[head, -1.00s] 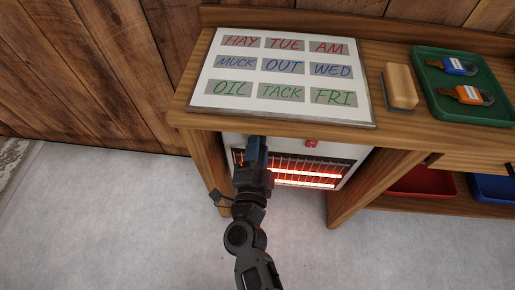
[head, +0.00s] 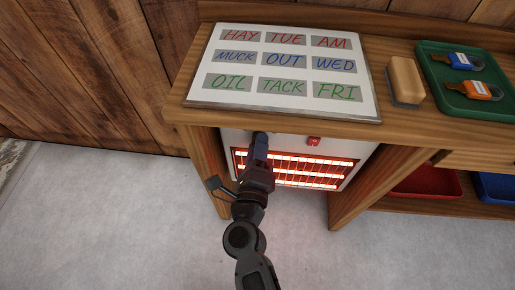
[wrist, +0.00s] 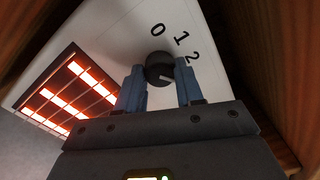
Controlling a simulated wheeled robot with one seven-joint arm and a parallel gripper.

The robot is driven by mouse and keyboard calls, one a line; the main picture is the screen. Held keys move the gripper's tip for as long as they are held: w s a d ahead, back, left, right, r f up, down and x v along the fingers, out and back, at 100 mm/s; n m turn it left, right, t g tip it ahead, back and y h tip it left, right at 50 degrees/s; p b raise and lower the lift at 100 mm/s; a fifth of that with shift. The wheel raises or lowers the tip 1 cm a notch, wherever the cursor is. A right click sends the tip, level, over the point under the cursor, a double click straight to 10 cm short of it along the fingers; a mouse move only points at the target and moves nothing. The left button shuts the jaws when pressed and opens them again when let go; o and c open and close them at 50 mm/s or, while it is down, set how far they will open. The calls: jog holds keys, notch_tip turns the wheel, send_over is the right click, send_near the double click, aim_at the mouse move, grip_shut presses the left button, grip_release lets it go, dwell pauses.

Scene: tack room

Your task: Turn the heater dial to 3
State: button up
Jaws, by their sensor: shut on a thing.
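The white heater (head: 345,149) stands under the bench, with glowing bars behind its grille (head: 300,170); it also shows in the wrist view (wrist: 110,35). Its round black dial (wrist: 160,66) sits between the two blue fingers of my gripper (wrist: 160,82), which is shut on it. The numbers 0, 1 and 2 show around the dial. No 3 is visible; that finger covers the area there. In the head view my gripper (head: 261,137) hides the dial.
A red switch (head: 313,141) sits on the heater's top front. A bench leg (head: 208,165) stands close left of my gripper.

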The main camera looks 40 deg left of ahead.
jog(key=shift+f+m, duration=0.1)
jog(key=shift+m, duration=0.8)
jog(key=o, duration=1)
jog(key=shift+o, duration=0.2)
jog(key=shift+s+d, duration=0.1)
jog(key=v, duration=0.7)
jog(key=shift+s, duration=0.25)
jog(key=shift+d, duration=0.15)
